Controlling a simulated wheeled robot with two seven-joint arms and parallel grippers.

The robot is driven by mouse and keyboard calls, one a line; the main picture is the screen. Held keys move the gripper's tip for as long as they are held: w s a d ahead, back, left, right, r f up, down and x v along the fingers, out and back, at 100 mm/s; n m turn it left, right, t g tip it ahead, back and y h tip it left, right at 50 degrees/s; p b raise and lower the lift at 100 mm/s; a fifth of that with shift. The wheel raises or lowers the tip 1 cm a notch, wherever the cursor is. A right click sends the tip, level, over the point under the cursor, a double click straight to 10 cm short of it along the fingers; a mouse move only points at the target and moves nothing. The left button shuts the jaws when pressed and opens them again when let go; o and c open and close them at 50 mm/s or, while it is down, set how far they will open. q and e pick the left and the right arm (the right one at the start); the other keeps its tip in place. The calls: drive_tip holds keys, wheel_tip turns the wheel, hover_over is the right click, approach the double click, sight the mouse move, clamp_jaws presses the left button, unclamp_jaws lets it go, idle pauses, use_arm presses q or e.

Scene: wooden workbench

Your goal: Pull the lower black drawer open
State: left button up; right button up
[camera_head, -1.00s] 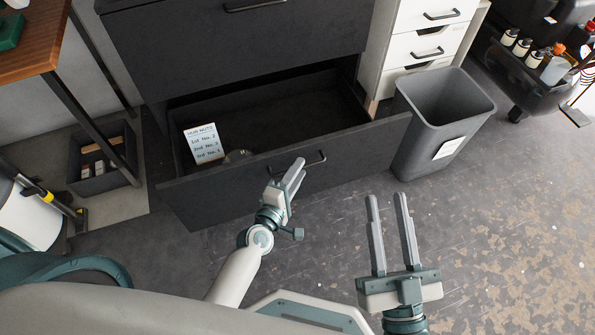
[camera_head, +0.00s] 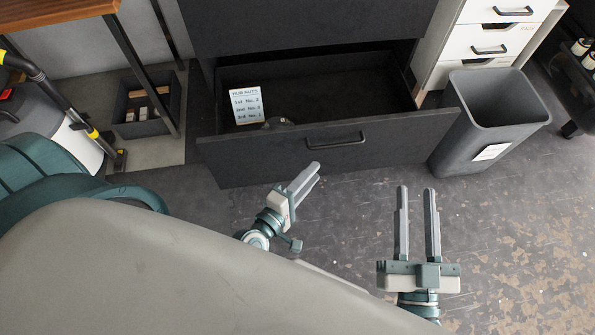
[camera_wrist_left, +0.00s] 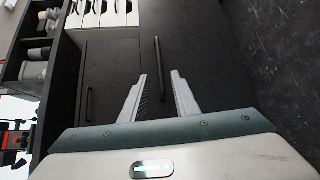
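The lower black drawer (camera_head: 350,155) stands pulled out of the black cabinet, its inside showing. Its bar handle (camera_head: 335,138) is on the front panel. My left gripper (camera_head: 315,169) is open and empty, in front of and a little below the handle in the head view, apart from it. In the left wrist view a dark bar handle (camera_wrist_left: 158,66) lies just beyond the gap between the left fingertips (camera_wrist_left: 158,78). My right gripper (camera_head: 417,190) is open and empty, over the floor in front of the drawer.
A white card (camera_head: 246,104) and a small dark round object (camera_head: 279,123) are in the drawer. A grey bin (camera_head: 485,110) stands right of the drawer, before white drawers (camera_head: 495,42). A dark crate (camera_head: 127,128) sits at left. The floor in front is clear.

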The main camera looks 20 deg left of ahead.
use_arm(q)
drive_tip(key=shift+v, duration=2.75)
use_arm(e)
drive_tip(key=shift+f, duration=0.2)
drive_tip(key=shift+f, duration=0.1)
